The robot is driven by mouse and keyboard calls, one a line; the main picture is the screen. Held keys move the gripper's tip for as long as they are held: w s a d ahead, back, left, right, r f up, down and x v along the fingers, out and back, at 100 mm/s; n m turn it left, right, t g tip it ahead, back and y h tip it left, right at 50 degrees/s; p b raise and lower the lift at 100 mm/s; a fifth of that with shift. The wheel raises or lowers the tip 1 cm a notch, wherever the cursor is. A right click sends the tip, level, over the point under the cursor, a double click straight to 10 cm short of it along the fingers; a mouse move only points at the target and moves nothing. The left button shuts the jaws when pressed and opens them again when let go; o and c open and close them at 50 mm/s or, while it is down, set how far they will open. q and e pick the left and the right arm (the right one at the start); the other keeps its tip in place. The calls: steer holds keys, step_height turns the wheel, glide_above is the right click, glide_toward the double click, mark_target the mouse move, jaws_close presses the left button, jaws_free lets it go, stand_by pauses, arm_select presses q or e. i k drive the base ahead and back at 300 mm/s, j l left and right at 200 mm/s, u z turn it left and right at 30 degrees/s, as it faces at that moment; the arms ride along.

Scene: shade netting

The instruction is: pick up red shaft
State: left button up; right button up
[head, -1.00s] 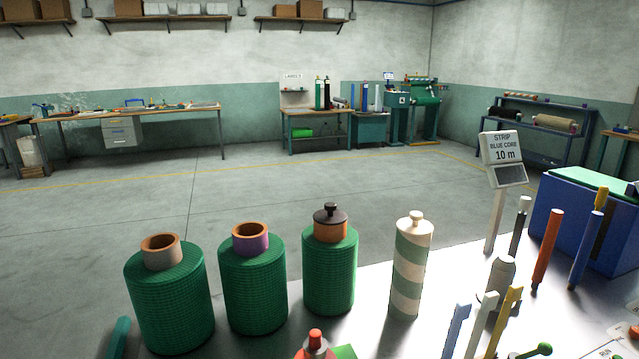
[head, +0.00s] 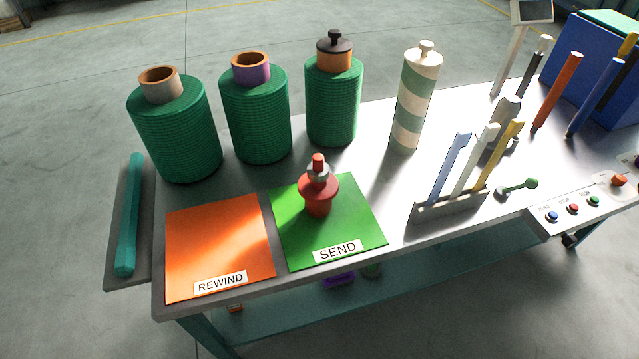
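The red shaft (head: 557,92) is an orange-red rod at the right back of the metal table. A different red flanged piece with a grey collar and red tip (head: 318,192) stands on the green SEND mat (head: 357,222). Neither of my grippers shows in the head view.
Several green netting rolls (head: 175,130) and a striped roll (head: 414,100) line the table's back edge. A rack (head: 450,205) holds blue, white and yellow tools in front of the shafts. An orange REWIND mat (head: 215,240), button panel (head: 590,205) and blue bin (head: 585,60) also show.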

mark_target(318, 198)
steer(key=k+l+z, duration=0.2)
steer(key=l, duration=0.4)
steer(key=l+z, duration=0.25)
steer(key=l, duration=0.4)
